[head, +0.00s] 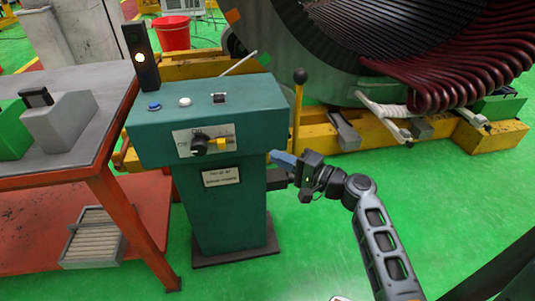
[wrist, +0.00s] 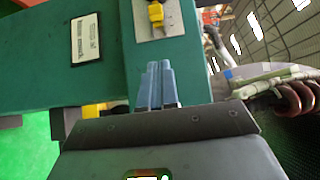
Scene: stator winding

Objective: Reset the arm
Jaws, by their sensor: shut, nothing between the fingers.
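My arm (head: 380,240) reaches up from the lower right of the head view. My gripper (head: 276,157) is at its end, beside the right side of the green control box. In the wrist view my gripper (wrist: 158,75) shows two blue fingers side by side, shut, with nothing between them. The green control box (head: 215,215) stands on a dark base plate. Its front has a black knob (head: 199,146) and a yellow switch (head: 222,143), and the yellow switch also shows in the wrist view (wrist: 156,14).
A red-framed table (head: 95,160) with grey and green blocks stands at left. A large stator (head: 390,50) with dark red coils sits on a yellow frame (head: 370,135) behind. A lever with a black ball (head: 300,76) rises beside the box. The green floor (head: 470,190) at right is clear.

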